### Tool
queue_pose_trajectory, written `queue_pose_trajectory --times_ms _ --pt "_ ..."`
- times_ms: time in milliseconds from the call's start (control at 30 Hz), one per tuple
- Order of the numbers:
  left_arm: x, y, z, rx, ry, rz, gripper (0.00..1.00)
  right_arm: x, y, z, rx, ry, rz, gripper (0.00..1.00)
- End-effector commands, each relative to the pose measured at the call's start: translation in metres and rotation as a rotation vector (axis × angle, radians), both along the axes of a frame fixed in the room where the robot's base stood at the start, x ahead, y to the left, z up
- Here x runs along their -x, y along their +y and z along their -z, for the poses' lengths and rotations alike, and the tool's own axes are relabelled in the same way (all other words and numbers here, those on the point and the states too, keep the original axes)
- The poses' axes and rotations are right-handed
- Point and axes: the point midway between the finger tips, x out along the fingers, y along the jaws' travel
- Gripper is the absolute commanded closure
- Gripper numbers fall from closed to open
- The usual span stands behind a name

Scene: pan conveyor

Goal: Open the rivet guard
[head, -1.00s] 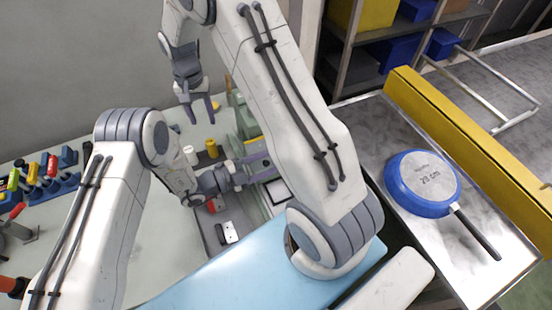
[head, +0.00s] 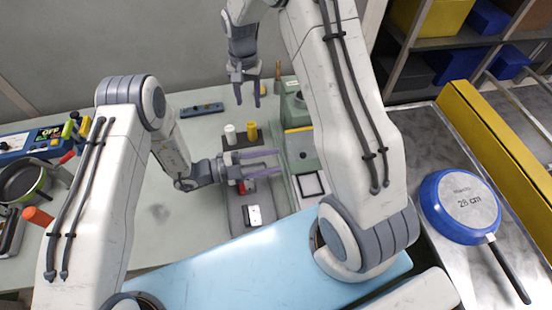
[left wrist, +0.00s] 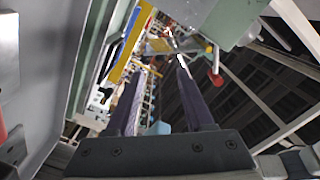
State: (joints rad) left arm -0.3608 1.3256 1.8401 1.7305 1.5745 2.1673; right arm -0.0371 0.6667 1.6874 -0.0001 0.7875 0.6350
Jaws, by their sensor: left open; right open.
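The green machine (head: 302,150) stands on the bench right of the left gripper, with a yellow strip (head: 298,129) across it. I cannot tell for sure which part is the rivet guard. My right arm covers the machine's right side. My left gripper (head: 264,164) is open and empty, its fingers pointing right at the machine's left side. In the left wrist view its two dark fingers (left wrist: 155,88) are apart with nothing between them. A yellow strip (left wrist: 130,45) and a red knob (left wrist: 215,79) show beyond them. My right gripper (head: 249,92) is open and empty, pointing down behind the machine's left.
A grey tray (head: 238,212) with a white block lies below my left gripper. White (head: 230,134) and yellow (head: 252,130) cylinders stand above it. A blue pan (head: 440,210) lies on the metal conveyor at right. The bench's left middle is clear.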

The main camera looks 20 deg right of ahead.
Motion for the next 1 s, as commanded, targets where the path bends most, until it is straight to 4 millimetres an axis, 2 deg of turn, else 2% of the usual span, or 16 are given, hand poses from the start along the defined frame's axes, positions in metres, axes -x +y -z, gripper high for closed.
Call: queue_pose_trajectory --times_ms 167,267,367,800,1000 --pt "-0.006 0.025 0.0 0.001 -0.002 -0.005 0.47 0.0 0.0 0.0 0.0 0.0 0.0 0.46" --pt "-0.005 0.023 0.0 0.0 -0.003 0.001 0.47 0.0 0.0 0.0 0.0 0.0 0.0 0.46" --pt "-0.002 0.011 0.0 0.001 -0.004 0.004 0.47 0.0 0.0 0.0 0.0 0.0 0.0 0.46" --pt "0.015 -0.07 0.0 0.002 -0.005 0.003 0.47 0.0 0.0 0.0 0.0 0.0 0.0 0.46" --pt "0.018 -0.088 0.0 0.001 -0.003 0.0 0.47 0.0 0.0 0.0 0.0 0.0 0.0 0.46"
